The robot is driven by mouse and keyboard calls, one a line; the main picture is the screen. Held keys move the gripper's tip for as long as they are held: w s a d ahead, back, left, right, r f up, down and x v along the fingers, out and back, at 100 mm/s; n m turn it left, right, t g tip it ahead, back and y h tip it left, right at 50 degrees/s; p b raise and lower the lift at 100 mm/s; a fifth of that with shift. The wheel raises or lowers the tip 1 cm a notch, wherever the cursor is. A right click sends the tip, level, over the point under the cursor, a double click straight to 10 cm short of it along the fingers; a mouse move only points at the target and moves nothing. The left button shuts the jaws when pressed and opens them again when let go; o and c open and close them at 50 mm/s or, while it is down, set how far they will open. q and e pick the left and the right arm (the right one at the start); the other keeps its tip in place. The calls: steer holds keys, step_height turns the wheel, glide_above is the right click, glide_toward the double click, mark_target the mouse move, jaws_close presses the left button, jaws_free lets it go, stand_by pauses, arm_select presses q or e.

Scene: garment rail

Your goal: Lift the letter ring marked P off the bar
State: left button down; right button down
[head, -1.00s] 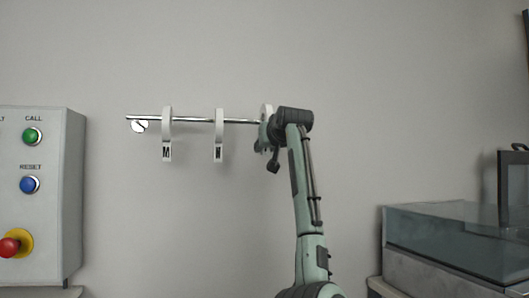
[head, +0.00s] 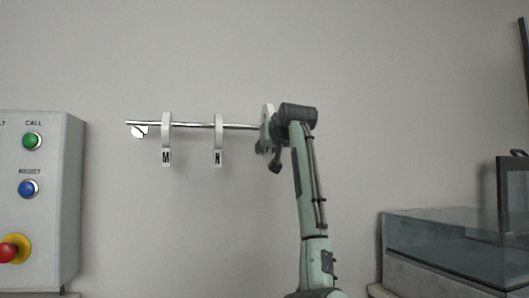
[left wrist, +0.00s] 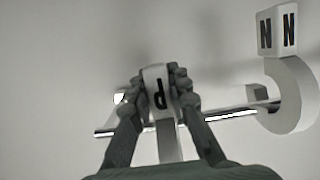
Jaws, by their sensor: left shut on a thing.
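The P ring is white, and its upper part (head: 267,112) shows at the bar's right end in the head view, partly hidden behind my left arm. Its P tag (left wrist: 157,92) lies between the two fingers of my left gripper (left wrist: 160,82) in the left wrist view. The gripper is shut on this tag; in the head view the gripper (head: 262,147) is just below the bar. The metal bar (head: 190,125) crosses behind the fingers, and the ring appears still around it. My right gripper is not in view.
The N ring (head: 219,135) and M ring (head: 166,135) hang on the bar to the left of the P ring. A control panel (head: 55,225) with buttons stands at far left. A glass-topped box (head: 440,235) is at lower right. The wall between is clear.

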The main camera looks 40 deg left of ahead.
arm_select(q)
steer(key=shift+f+b+v, duration=0.2)
steer(key=shift+b+v, duration=0.15)
steer(key=shift+v, duration=0.8)
steer(key=shift+f+b+v, duration=0.15)
steer(key=shift+b+v, duration=0.15)
steer(key=shift+v, duration=0.9)
steer(key=shift+s+d, duration=0.1)
steer(key=f+b+v, duration=0.2)
steer(key=v, duration=0.9)
steer(key=shift+s+d+b, duration=0.3)
steer(key=shift+s+d, duration=0.05)
steer(key=shift+r, duration=0.1)
